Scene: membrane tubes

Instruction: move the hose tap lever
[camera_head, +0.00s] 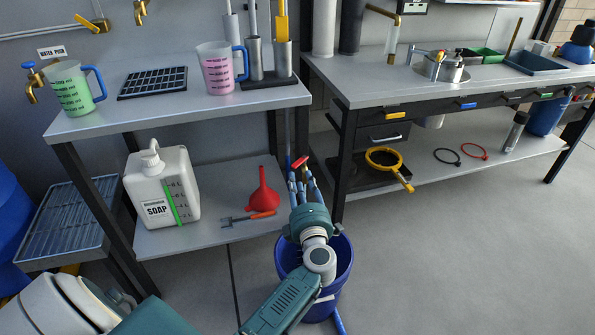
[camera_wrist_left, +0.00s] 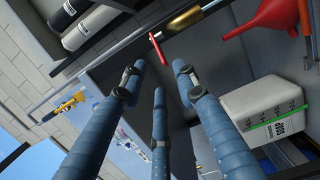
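A red lever (camera_head: 300,162) shows just beyond the fingertips of my left gripper (camera_head: 303,178), between the two workbenches. In the left wrist view the same red lever (camera_wrist_left: 158,54) sits by a grey pipe with a brass-coloured fitting (camera_wrist_left: 185,18). The three blue fingers of my left gripper (camera_wrist_left: 156,80) are spread apart and point toward the lever. Nothing is held between them. Whether a fingertip touches the lever, I cannot tell. My right gripper is not in view.
A blue bucket (camera_head: 341,268) stands below my left wrist. A red funnel (camera_head: 263,192) and a white soap jug (camera_head: 172,184) rest on the lower left shelf (camera_head: 216,170). A yellow-handled ring (camera_head: 383,158) lies on the right shelf. The floor at right is clear.

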